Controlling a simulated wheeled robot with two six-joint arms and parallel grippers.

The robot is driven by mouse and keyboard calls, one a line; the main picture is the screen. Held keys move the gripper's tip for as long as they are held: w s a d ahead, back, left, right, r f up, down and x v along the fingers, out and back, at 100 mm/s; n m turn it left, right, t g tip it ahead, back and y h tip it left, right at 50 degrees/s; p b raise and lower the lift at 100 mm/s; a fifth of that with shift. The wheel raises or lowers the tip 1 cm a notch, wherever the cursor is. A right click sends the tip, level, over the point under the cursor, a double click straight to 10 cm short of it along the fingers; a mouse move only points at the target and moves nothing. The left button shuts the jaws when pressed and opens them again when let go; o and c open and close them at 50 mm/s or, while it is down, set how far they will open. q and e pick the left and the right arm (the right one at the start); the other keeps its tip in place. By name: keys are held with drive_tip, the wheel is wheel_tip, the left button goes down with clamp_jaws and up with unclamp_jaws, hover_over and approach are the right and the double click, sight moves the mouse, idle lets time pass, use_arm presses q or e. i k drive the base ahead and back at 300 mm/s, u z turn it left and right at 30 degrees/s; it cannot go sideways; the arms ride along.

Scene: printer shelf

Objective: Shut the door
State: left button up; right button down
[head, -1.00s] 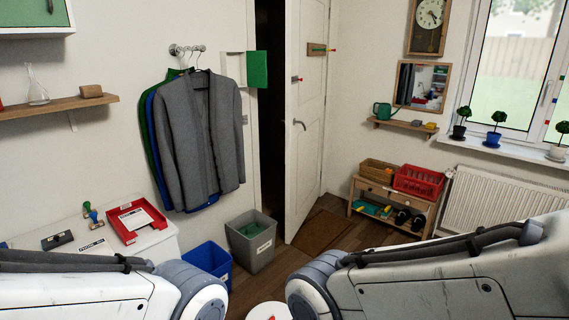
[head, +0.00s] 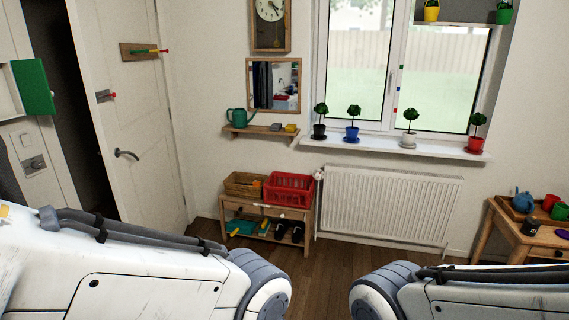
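The white door (head: 128,120) stands ajar at the left of the head view. A dark gap (head: 75,120) shows between it and the frame on its left. A dark lever handle (head: 126,154) sits on the door's face, with a small bolt with a red knob (head: 106,96) above it. A wooden plaque with a coloured peg (head: 142,51) is higher up. The lower part of the door is partly hidden by my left arm. Both my arms show only as upper links at the bottom. Neither gripper is in view.
A wooden shoe bench (head: 267,222) with a red basket (head: 289,188) stands right of the door. A radiator (head: 388,203) is under the window sill (head: 395,149). A small table (head: 520,238) with a teapot stands at the right. The wood floor (head: 325,262) between is clear.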

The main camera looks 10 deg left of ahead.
sight(116, 44)
drive_tip(key=z, duration=0.05)
drive_tip(key=i, duration=1.8)
drive_tip(key=u, duration=0.8)
drive_tip(key=i, duration=1.2)
drive_tip(key=u, duration=1.2)
drive_tip(key=i, duration=0.35)
drive_tip(key=u, duration=0.2)
